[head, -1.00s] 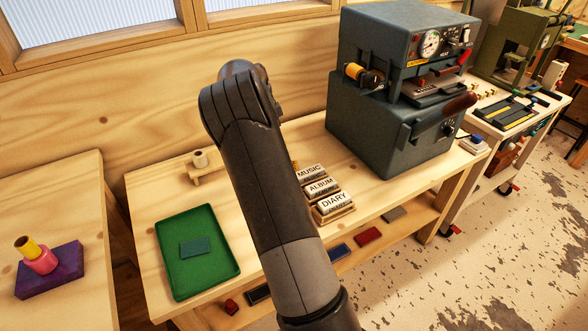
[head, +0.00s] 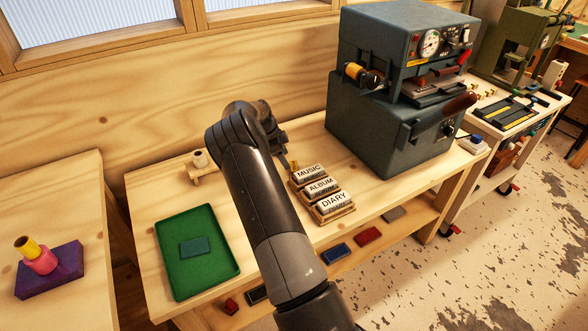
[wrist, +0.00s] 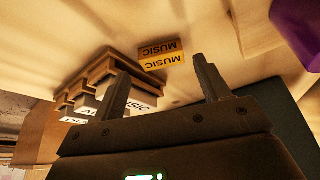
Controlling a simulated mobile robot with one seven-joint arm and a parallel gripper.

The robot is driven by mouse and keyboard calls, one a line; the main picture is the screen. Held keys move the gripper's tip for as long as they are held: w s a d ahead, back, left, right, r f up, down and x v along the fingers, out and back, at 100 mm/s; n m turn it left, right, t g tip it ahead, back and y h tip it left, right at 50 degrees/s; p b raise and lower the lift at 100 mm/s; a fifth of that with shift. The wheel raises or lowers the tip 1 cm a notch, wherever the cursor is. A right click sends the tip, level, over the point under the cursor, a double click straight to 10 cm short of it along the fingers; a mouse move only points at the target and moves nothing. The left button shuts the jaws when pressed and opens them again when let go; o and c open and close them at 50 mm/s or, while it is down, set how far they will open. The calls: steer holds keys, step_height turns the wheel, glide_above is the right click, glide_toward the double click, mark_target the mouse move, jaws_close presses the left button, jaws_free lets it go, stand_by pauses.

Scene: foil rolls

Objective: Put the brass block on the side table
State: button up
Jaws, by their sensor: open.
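The brass block (wrist: 161,55) is a small yellow block lettered MUSIC in the wrist view. It stands on the workbench just beyond the rack labelled MUSIC, ALBUM and DIARY. In the head view only a small yellow bit of it (head: 294,165) shows behind the rack. My gripper (wrist: 161,70) is open and empty, its two fingers pointing toward the block, which appears between the tips but apart from them. In the head view the arm hides most of the gripper. The side table (head: 60,205) is the wooden table at the left.
A purple block with a pink and yellow roll (head: 40,260) stands on the side table. The workbench holds a green tray (head: 172,275), a small wooden stand (head: 205,175), the labelled rack (head: 335,213) and a large grey press (head: 385,130). Bare bench lies around the stand.

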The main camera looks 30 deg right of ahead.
mark_target(292, 166)
steer(key=x, duration=0.4)
steer(key=shift+d+f, duration=0.3)
steer(key=shift+c, duration=0.2)
steer(key=shift+r, duration=0.1)
steer(key=c, duration=1.1)
steer(key=shift+r, duration=0.1)
step_height(292, 166, up, 4)
steer(key=shift+s+d+r, duration=0.1)
steer(key=shift+s+r, duration=0.05)
steer(key=s+d+r, duration=0.2)
steer(key=s, duration=0.1)
steer(key=s+d+r, duration=0.2)
steer(key=s, duration=0.1)
steer(key=s+d+r, duration=0.2)
steer(key=s+d, duration=0.1)
steer(key=shift+r, duration=0.2)
